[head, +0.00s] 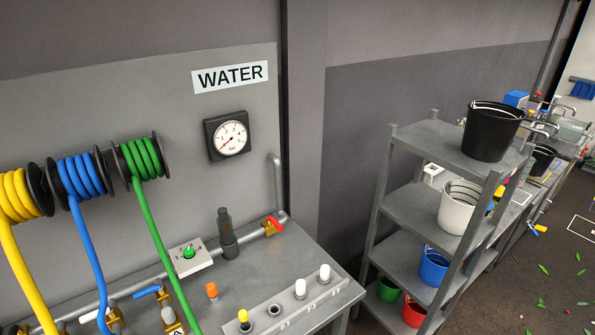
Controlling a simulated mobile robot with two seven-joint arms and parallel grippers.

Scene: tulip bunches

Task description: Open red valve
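The red valve (274,224) is a small red handle on a brass body, set on the grey pipe at the right end of the bench, just left of where the pipe bends upward. The handle looks tilted relative to the pipe. Nothing touches it. Neither of my grippers shows in the head view.
A grey bench (262,268) carries a green-knob box (188,253), a dark cylinder (228,240) and a holder with several capped fittings (300,290). A pressure gauge (228,137) hangs above. Hose reels (143,157) are at left. A bucket shelf (432,143) stands at right.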

